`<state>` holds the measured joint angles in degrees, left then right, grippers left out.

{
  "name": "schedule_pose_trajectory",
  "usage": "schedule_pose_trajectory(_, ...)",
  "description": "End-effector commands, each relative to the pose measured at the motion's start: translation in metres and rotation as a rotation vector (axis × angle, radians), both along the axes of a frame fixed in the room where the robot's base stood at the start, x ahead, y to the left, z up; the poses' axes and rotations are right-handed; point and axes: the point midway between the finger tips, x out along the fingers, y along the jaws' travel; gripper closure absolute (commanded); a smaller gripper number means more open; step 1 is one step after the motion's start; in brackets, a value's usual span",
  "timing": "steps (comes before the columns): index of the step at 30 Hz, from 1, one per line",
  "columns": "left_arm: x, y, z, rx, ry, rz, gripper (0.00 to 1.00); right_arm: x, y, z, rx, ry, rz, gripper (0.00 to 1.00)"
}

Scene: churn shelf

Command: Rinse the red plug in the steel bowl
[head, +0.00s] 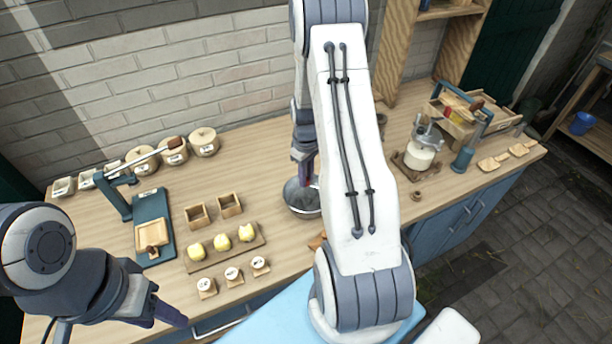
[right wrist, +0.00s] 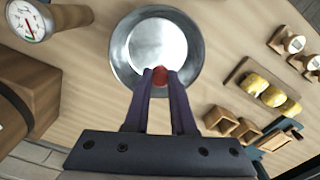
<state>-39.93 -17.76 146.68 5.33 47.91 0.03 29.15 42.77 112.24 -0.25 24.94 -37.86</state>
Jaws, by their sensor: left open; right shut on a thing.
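The red plug (right wrist: 160,76) is between the fingertips of my right gripper (right wrist: 161,79) in the right wrist view. The steel bowl (right wrist: 122,52) is round and shiny, and the plug appears over its near inner side. I cannot tell whether the plug touches the bowl. In the head view the bowl (head: 303,209) sits on the wooden counter, partly hidden by my right arm. My right gripper (head: 303,178) points down over it, and the plug is not clear there. My left gripper (head: 172,314) is open and empty near the counter's front edge, away from the bowl.
Left of the bowl are two small wooden boxes (head: 213,211), a board (head: 226,248) with yellow lumps and several dial blocks (head: 232,275). A blue press (head: 150,225) stands further left. A glass jar (head: 420,155) stands right. A dial thermometer (right wrist: 28,22) lies near the bowl.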

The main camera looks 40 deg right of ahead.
Motion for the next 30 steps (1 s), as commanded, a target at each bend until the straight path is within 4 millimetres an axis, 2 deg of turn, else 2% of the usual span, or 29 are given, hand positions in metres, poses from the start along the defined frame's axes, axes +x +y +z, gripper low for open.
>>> schedule_pose_trajectory(5, 0.0, 0.0, 0.004, 0.0, 0.0, 0.0, 0.5, 0.0, 0.0, 0.004, 0.0, 0.0, 0.0, 1.0)
schedule_pose_trajectory(16, 0.0, 0.0, 0.032, 0.0, 0.0, 0.0, 0.5, 0.0, 0.0, 0.039, 0.0, 0.0, 0.0, 1.0)
schedule_pose_trajectory(30, 0.0, 0.0, 0.032, 0.0, 0.0, 0.0, 0.5, 0.0, 0.0, 0.04, 0.0, 0.0, 0.0, 1.0)
